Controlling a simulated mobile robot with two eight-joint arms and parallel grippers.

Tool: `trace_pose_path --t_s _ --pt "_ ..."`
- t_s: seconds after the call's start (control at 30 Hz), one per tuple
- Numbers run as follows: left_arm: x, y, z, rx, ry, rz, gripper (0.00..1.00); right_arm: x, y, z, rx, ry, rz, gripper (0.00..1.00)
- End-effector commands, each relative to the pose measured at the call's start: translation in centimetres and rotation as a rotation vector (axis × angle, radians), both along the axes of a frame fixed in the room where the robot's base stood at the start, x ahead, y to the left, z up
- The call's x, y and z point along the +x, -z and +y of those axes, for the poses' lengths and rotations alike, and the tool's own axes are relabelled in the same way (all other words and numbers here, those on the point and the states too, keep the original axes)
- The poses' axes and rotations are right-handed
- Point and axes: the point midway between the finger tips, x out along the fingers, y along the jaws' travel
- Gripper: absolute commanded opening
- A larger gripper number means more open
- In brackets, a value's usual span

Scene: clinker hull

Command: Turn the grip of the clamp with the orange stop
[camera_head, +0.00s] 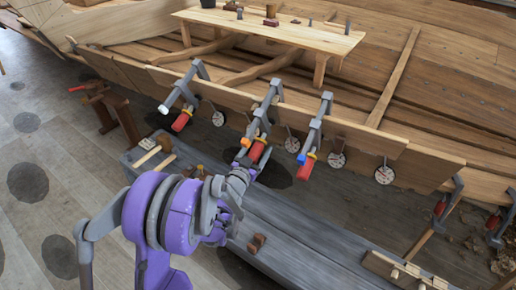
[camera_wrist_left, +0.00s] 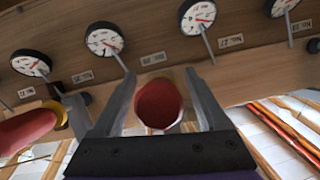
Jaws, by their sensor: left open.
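The clamp with the orange stop (camera_head: 245,142) is the middle one of three grey clamps on the hull's plank edge in the head view. Its red grip (camera_head: 257,149) points down toward my left gripper (camera_head: 253,160). In the left wrist view, the round end of a red grip (camera_wrist_left: 159,104) lies between the two spread fingers of my left gripper (camera_wrist_left: 161,80). The gripper is open, with gaps showing beside the grip. The orange stop cannot be made out in the wrist view. My right gripper is not in view.
The white-stop clamp (camera_head: 164,109) is to the left and the blue-stop clamp (camera_head: 302,158) to the right. Round dials (camera_head: 336,160) hang along the plank. A grey bench (camera_head: 310,235) runs below. Another red grip (camera_wrist_left: 25,130) is close on the left in the wrist view.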

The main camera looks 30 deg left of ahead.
Motion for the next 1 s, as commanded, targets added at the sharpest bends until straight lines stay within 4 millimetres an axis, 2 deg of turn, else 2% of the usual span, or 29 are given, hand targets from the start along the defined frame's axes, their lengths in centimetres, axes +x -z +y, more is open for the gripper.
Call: trace_pose_path --t_s 0.23,0.6,0.67,1.0 --pt "0.05 0.01 0.00 0.000 0.000 0.000 0.75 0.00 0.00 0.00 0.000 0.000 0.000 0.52" --pt "0.03 0.00 -0.02 0.000 0.000 0.000 0.08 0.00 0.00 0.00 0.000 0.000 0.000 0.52" --pt "0.03 0.00 -0.02 0.000 0.000 0.000 0.00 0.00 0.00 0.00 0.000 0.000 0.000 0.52" --pt "0.03 -0.02 -0.03 0.024 -0.010 0.000 0.00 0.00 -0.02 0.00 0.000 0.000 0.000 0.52"
